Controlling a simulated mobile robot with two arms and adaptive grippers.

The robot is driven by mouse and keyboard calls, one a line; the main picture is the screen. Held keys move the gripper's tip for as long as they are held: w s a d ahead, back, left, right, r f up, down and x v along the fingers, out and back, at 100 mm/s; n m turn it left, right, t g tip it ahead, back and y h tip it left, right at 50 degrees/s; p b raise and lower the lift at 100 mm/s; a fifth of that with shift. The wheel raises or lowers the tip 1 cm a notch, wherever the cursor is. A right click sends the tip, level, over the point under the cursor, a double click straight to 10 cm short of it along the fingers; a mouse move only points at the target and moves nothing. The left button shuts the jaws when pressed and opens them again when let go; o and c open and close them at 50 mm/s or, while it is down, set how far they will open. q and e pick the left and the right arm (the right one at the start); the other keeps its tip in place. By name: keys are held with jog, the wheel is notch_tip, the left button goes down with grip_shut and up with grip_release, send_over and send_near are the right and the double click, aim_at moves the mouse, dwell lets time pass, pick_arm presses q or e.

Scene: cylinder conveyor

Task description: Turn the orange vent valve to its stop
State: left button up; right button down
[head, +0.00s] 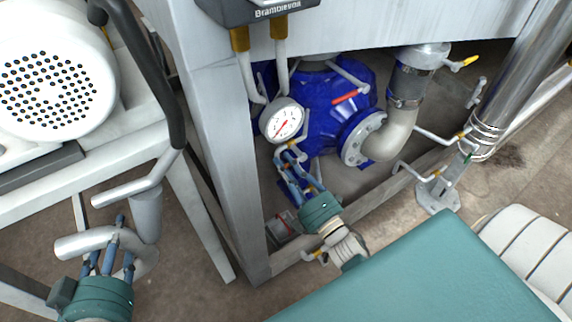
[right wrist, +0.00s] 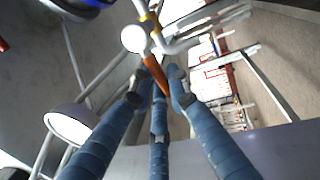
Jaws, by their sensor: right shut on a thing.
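The orange vent valve's handle (right wrist: 156,73) shows in the right wrist view as a slim orange lever below a small pipe fitting. My right gripper (right wrist: 160,80) has its blue fingers closed around the lever. In the head view my right gripper (head: 287,158) reaches in below the white pressure gauge (head: 283,121), and its fingers mostly hide the valve.
A blue pump body (head: 330,118) stands behind the gauge, with a red-handled lever (head: 347,97) and a grey elbow pipe (head: 398,137). A metal frame leg (head: 222,150) stands close to the left of my right gripper. Thin pipes with yellow handles (head: 470,61) are at the right.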

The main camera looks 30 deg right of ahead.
jog(key=shift+s+a+f, duration=0.1)
jog(key=shift+a+f, duration=0.15)
jog(key=shift+f, duration=0.15)
jog(key=c, duration=1.8)
grip_release()
jog(key=shift+c, duration=0.2)
jog(key=shift+o, duration=0.6)
jog(key=shift+r, duration=0.1)
jog(key=shift+d, duration=0.15)
jog(key=a+v, duration=0.1)
jog(key=v, duration=1.1)
jog(key=shift+d+r, duration=0.2)
jog(key=shift+d, duration=0.15)
